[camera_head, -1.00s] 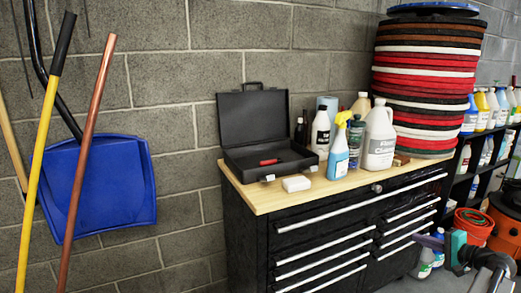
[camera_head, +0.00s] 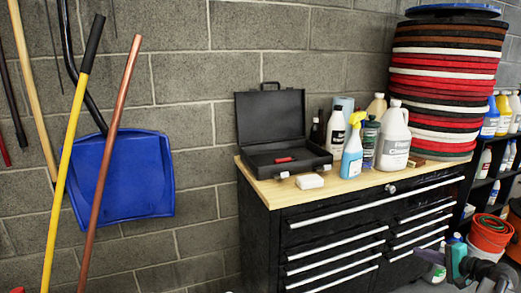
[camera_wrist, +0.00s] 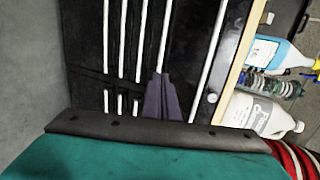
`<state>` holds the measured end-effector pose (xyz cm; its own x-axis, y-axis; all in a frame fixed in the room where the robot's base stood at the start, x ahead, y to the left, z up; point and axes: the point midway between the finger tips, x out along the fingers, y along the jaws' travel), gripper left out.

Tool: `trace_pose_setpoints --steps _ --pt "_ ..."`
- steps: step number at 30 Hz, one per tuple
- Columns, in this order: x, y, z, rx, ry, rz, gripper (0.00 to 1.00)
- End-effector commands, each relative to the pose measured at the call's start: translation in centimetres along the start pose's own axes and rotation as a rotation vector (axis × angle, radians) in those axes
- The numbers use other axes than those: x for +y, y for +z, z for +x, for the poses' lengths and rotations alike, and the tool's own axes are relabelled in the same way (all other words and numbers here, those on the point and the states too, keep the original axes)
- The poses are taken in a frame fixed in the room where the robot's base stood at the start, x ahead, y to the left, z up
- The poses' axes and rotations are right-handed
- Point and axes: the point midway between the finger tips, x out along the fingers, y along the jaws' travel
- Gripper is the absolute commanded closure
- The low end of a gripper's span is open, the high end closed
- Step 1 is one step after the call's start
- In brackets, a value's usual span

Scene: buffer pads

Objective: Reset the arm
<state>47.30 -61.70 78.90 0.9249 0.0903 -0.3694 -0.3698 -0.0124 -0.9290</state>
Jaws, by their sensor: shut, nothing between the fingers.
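My arm shows at the lower right of the head view, with a teal wrist part and the dark purple fingers of my gripper (camera_head: 430,256) in front of the right side of the black drawer cabinet (camera_head: 262,240). In the wrist view the fingers of my gripper (camera_wrist: 161,82) are together and hold nothing. Behind them is the cabinet's black front with white drawer handles. From this view I cannot tell how far the fingers are from the drawers.
On the wooden top stand an open black case (camera_head: 270,118), a white block (camera_head: 309,181), a blue spray bottle (camera_head: 352,160) and a white jug (camera_head: 394,138). Stacked round pads (camera_head: 445,75) rise at right. A blue dustpan (camera_head: 125,175) and poles are at left. An orange bucket (camera_head: 490,235) stands right.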

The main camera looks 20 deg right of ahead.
Motion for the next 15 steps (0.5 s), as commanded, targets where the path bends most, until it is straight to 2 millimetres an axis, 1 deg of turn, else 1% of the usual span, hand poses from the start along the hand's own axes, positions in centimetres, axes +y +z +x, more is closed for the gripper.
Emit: trace_pose_setpoints --steps 1,5,8,9,11,12,14,15 --pt "0.4 0.8 0.9 -0.014 0.013 -0.001 1.0" --pt "1.7 2.9 3.5 -0.054 0.053 -0.005 1.0" --pt "3.0 5.2 6.0 -0.094 0.095 -0.012 1.0" --pt "3.7 6.5 7.2 -0.116 0.116 -0.015 1.0" --pt "4.8 8.4 9.0 -0.148 0.15 -0.022 1.0" --pt "5.6 9.8 10.1 -0.171 0.173 -0.028 1.0" --pt "6.8 11.8 11.7 -0.204 0.209 -0.038 1.0" --pt "7.6 13.1 12.7 -0.225 0.233 -0.045 1.0"
